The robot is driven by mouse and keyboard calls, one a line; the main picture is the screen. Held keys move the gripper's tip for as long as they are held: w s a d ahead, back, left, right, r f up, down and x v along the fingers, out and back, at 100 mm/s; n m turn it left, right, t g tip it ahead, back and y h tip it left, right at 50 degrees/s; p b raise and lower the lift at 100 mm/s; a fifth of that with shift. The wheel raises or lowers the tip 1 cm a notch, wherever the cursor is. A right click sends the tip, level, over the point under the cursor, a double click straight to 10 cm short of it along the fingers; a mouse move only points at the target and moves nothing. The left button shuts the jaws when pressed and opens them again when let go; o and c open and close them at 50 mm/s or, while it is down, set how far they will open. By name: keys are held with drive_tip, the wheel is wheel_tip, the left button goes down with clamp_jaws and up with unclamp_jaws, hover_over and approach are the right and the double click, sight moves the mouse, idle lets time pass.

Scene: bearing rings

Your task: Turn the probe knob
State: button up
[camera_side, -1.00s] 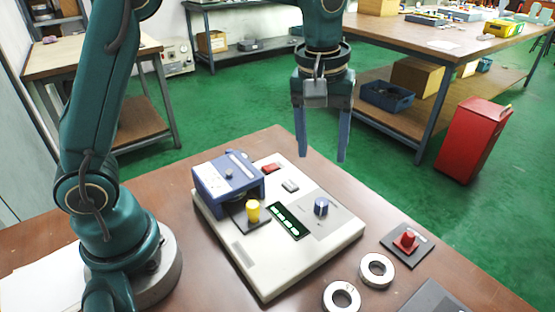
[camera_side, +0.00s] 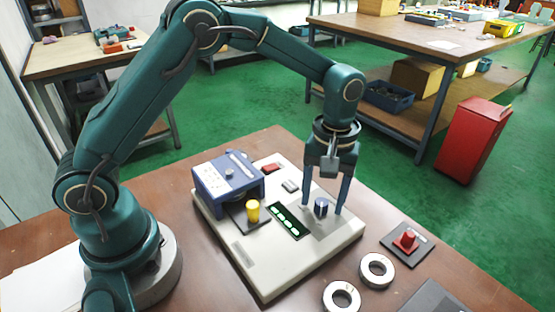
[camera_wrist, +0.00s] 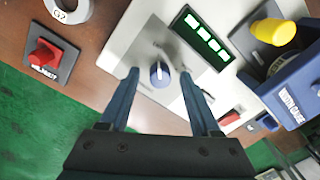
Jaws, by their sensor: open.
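The probe knob is most likely the blue knob (camera_side: 321,207) with a white pointer line, on a grey plate at the right of the pale instrument base (camera_side: 262,281). It also shows in the wrist view (camera_wrist: 159,74). My gripper (camera_side: 323,210) is open, pointing down, with one finger on each side of the blue knob. In the wrist view my fingertips (camera_wrist: 160,72) stand apart to the left and right of the knob, with gaps showing. I cannot tell whether the fingertips touch the plate.
A green-lit display (camera_side: 287,221), a yellow knob (camera_side: 252,211) and a blue gauge box (camera_side: 228,178) stand left of the blue knob. A red knob on a dark plate (camera_side: 406,240) and two metal rings (camera_side: 376,271) (camera_side: 341,297) lie to the right on the brown table.

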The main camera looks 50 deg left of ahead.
clamp_jaws()
drive_tip(key=shift+m, duration=0.3)
drive_tip(key=m, duration=0.3)
drive_tip(key=shift+m, duration=0.3)
drive_tip(key=m, duration=0.4)
drive_tip(key=shift+m, duration=0.3)
drive_tip(key=m, duration=0.9)
drive_tip(key=shift+r+t, duration=0.1)
drive_tip(key=shift+t, duration=0.2)
